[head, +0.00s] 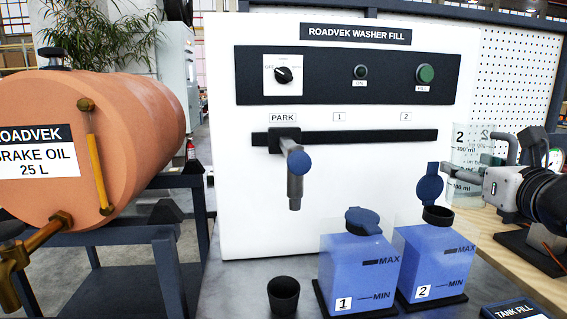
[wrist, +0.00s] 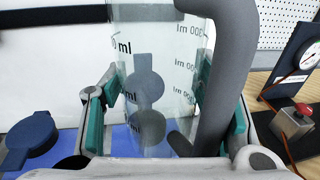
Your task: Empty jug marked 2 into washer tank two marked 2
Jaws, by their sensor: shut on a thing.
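The clear jug marked 2 (head: 472,143) has a grey handle and millilitre marks; it looks upright, right of washer tank two. My gripper (head: 493,170) is shut on it. In the wrist view, my gripper (wrist: 165,112) has a teal-padded finger on each side of the clear jug (wrist: 165,45), with the handle near the right finger. I cannot tell how much liquid it holds. Washer tank two (head: 430,262), marked 2, holds blue liquid close to MAX. Its blue lid (head: 430,187) stands open behind the dark neck (head: 438,214). The lid shows through the jug in the wrist view (wrist: 144,80).
Tank one (head: 352,272) stands left of tank two, its blue cap (head: 364,221) over the neck. A black cup (head: 284,296) is in front. The fill spout (head: 296,185) hangs at PARK. A box with a red button (wrist: 297,120) and a gauge (wrist: 312,55) are at right.

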